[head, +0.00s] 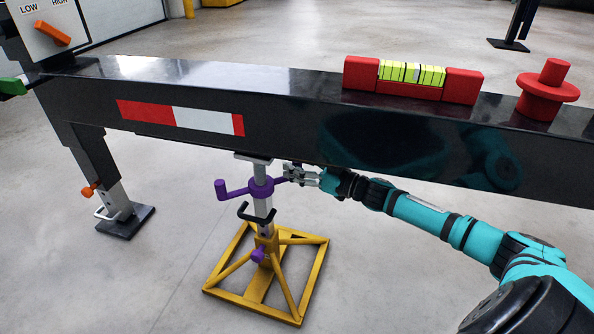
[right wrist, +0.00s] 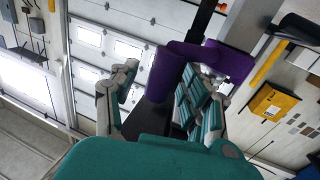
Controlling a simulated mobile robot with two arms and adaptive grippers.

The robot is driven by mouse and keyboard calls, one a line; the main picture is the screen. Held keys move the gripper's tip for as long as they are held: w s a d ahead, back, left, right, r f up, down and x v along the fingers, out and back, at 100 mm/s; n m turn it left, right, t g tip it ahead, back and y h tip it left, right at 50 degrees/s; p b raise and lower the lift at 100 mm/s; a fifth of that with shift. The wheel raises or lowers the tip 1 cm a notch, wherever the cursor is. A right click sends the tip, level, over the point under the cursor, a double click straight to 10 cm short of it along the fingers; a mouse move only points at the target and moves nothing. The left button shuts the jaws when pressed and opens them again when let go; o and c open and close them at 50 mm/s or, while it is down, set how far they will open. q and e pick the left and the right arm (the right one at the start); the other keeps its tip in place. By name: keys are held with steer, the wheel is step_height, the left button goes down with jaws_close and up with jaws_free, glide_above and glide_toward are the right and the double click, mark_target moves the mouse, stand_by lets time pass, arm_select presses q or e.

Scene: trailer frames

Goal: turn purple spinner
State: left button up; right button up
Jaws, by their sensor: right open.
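The purple spinner (head: 262,187) sits around the grey post of a yellow-based jack stand (head: 319,255) under the black beam. Its left arm ends in an upright purple knob; its right arm reaches toward my right gripper (head: 292,174). That gripper is open, with its fingertips at the spinner's right end. In the right wrist view the purple spinner (right wrist: 240,63) shows large and close, with a rounded purple part between the spread teal-padded fingers. I cannot tell whether any finger touches it. My left gripper is out of view.
The black trailer beam (head: 290,110) runs just above the spinner and my right gripper. A red level (head: 361,74) and a red knobbed piece (head: 546,92) sit on it. Another support leg (head: 98,160) stands at left. The floor around the stand is clear.

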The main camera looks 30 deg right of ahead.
steer(key=shift+w+a, duration=0.1)
steer(key=shift+w, duration=0.1)
jaws_close()
stand_by(0.3)
steer(key=shift+w, duration=0.1)
stand_by(0.4)
